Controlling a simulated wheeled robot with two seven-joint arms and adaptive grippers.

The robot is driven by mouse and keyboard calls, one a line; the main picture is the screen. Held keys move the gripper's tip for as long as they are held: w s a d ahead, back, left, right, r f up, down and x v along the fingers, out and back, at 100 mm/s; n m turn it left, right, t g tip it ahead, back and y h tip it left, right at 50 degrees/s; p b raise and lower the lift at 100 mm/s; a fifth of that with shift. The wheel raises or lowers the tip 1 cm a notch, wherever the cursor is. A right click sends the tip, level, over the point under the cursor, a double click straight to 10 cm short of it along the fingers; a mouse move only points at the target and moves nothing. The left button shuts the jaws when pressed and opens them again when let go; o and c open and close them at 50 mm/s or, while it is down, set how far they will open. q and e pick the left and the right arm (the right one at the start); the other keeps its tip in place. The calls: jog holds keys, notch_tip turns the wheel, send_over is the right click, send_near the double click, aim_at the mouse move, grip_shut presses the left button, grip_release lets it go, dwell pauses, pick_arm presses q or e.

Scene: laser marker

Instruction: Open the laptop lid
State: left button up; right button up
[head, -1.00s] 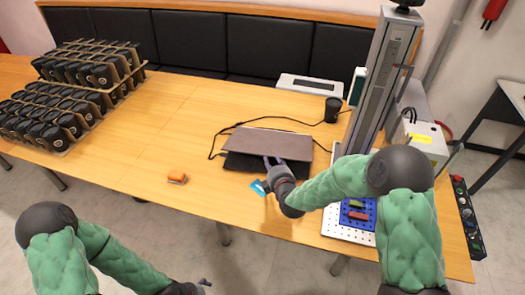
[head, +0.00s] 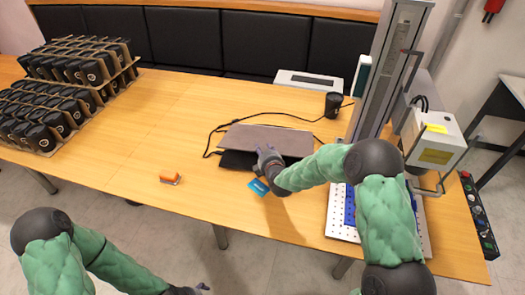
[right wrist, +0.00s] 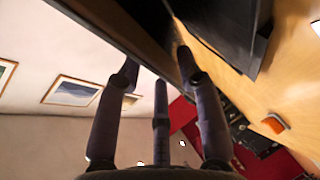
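The laptop lies on the wooden table. Its brown-grey lid (head: 265,139) is tilted up a little, and a strip of the dark base (head: 236,160) shows in front of it. My right gripper (head: 266,153) is at the lid's front edge. In the right wrist view its fingers (right wrist: 158,65) are spread, with the dark slab of the lid (right wrist: 130,32) close to the tips. I cannot tell whether they touch it. The hand hides the middle of the front edge. My left gripper (head: 190,290) is low at the bottom edge, mostly cut off, away from the laptop.
A blue card (head: 258,187) lies in front of the laptop, and an orange stamp-like object (head: 170,178) lies to the left. A black cup (head: 333,105) stands behind right. The laser marker column (head: 388,70) stands on the right. Racks of black cups (head: 70,95) fill the far left.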

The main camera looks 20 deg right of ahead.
jog(key=shift+x, duration=1.15)
grip_shut()
jog(key=shift+r, duration=0.1)
jog(key=shift+w+r, duration=0.1)
jog(key=shift+r, duration=0.1)
